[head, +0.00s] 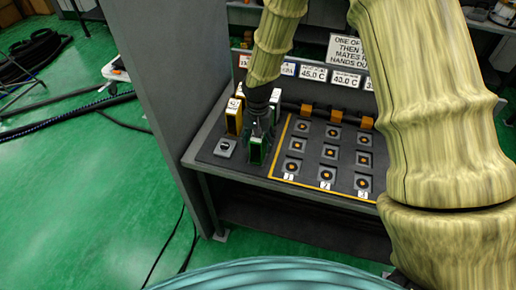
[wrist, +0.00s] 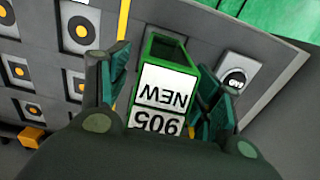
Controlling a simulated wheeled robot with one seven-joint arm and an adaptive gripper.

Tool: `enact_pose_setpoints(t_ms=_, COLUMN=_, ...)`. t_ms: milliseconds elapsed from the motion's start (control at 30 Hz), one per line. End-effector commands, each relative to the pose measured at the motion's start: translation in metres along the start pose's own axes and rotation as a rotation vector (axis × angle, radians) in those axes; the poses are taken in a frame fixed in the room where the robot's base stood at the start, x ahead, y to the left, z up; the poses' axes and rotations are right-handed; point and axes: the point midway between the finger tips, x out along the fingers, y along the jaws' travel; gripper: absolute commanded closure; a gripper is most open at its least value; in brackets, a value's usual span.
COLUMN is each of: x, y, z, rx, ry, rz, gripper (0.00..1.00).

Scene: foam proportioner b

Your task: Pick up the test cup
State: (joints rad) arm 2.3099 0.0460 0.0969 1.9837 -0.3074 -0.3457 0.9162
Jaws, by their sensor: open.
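A green, box-shaped container (wrist: 160,45) with a white label reading "NEW" and "905" shows upside down in the wrist view. It is the likeliest test cup, though no label names it so. It also shows in the head view as a green block (head: 256,153) at the bench's left front. My gripper (wrist: 160,88) is open, with one dark green finger on each side of the container. I cannot tell whether either finger touches it. In the head view my gripper (head: 262,128) is above and around the container and partly hides it.
A yellow-sided container (head: 233,117) stands close behind-left. A grey square fixture (head: 225,147) with a dark round top is just left. A panel of several round sockets (head: 327,155), edged in yellow, lies right. A grey wall panel (head: 170,70) borders the bench's left.

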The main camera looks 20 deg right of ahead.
Motion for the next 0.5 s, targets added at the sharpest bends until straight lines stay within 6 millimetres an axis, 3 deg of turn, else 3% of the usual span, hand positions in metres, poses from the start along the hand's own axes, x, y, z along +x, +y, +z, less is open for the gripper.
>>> enact_pose_setpoints(t_ms=367, x=0.0066, y=0.0000, z=0.0000, rx=-0.001, ry=0.001, rz=-0.001, gripper=0.36)
enact_pose_setpoints(t_ms=500, x=0.0066, y=0.0000, z=0.0001, rx=-0.001, ry=0.001, rz=-0.001, gripper=0.58)
